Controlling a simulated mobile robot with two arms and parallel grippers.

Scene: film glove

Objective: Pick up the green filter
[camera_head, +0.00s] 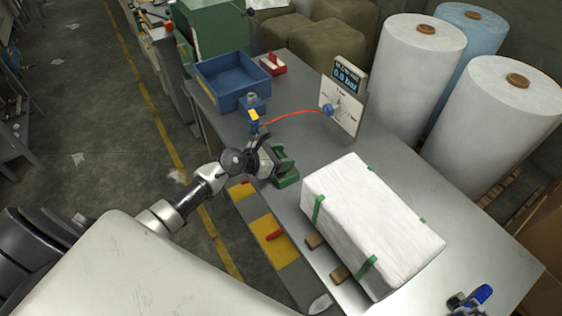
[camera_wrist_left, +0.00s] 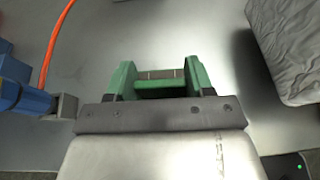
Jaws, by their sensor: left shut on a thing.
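The green filter (camera_head: 287,170) is at the near left part of the grey table, at the end of my left arm. My left gripper (camera_head: 271,160) is shut on it. In the left wrist view the filter (camera_wrist_left: 122,78) shows as two green sides with a green crossbar and a greyish part between them, just beyond the gripper's dark front edge. The gripper hides its lower part. I cannot tell whether the filter touches the table.
A white wrapped block (camera_head: 370,225) with green bands lies to the right. A blue bin (camera_head: 232,85), a small red box (camera_head: 272,64) and a gauge panel (camera_head: 342,108) with an orange hose (camera_head: 290,114) stand behind. Large white rolls (camera_head: 417,70) line the far side.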

